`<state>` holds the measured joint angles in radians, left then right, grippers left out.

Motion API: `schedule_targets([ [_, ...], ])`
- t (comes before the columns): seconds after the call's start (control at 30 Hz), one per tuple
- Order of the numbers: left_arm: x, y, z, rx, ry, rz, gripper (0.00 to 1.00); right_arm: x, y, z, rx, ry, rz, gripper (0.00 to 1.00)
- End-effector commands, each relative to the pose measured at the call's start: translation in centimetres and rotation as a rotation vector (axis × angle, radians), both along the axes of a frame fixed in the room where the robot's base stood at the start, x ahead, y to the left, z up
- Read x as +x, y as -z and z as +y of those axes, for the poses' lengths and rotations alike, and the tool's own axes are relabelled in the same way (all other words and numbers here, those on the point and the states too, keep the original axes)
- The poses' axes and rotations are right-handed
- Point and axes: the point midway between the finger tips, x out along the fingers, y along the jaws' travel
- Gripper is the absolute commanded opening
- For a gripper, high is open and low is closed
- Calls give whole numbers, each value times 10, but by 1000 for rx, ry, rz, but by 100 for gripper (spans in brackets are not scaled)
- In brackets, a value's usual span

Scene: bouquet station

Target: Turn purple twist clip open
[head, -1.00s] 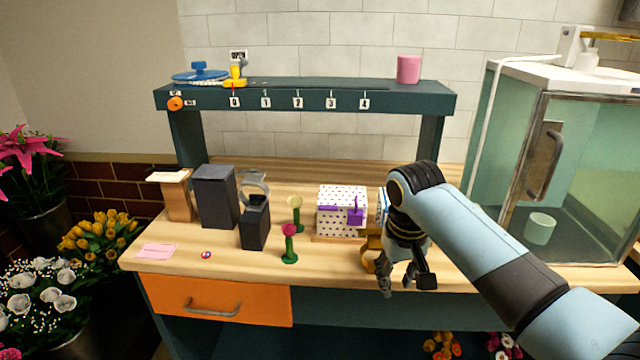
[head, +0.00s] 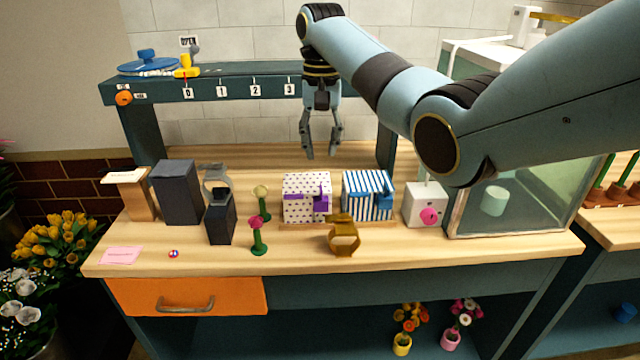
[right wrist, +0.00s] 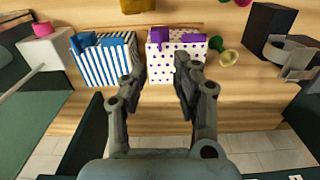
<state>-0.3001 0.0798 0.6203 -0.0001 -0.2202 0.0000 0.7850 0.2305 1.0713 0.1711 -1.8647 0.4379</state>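The purple twist clip (head: 321,203) sits on the front right of a white box with purple dots (head: 300,184). In the right wrist view the purple clip (right wrist: 160,36) and the dotted box (right wrist: 174,66) lie beyond my fingertips. My right gripper (head: 322,152) hangs fingers down above and behind the box, apart from it. In the right wrist view the right gripper (right wrist: 158,72) has its fingers spread with nothing between them. My left gripper is not in view.
A blue striped box (head: 367,187) with a blue clip stands right of the dotted box. A brown ring-like object (head: 343,236) is in front. Two flowers (head: 258,238) and dark blocks (head: 179,190) stand left. The shelf (head: 225,87) is above.

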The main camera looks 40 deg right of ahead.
Motion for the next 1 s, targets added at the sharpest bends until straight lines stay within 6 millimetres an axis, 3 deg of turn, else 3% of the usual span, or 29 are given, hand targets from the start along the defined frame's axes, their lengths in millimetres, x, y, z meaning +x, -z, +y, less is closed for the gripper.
schedule_targets([
  [0.3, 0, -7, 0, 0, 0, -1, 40, -2, 62, 0, 0, -1, 5, 29],
  [0.5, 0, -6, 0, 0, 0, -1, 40, -1, 91, 1, 0, -2, 1, 29],
  [0.9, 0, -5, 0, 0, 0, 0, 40, -1, 100, 0, -1, -3, 0, 29],
  [1.0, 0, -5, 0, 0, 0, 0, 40, -1, 100, 0, -1, -2, 0, 16],
])
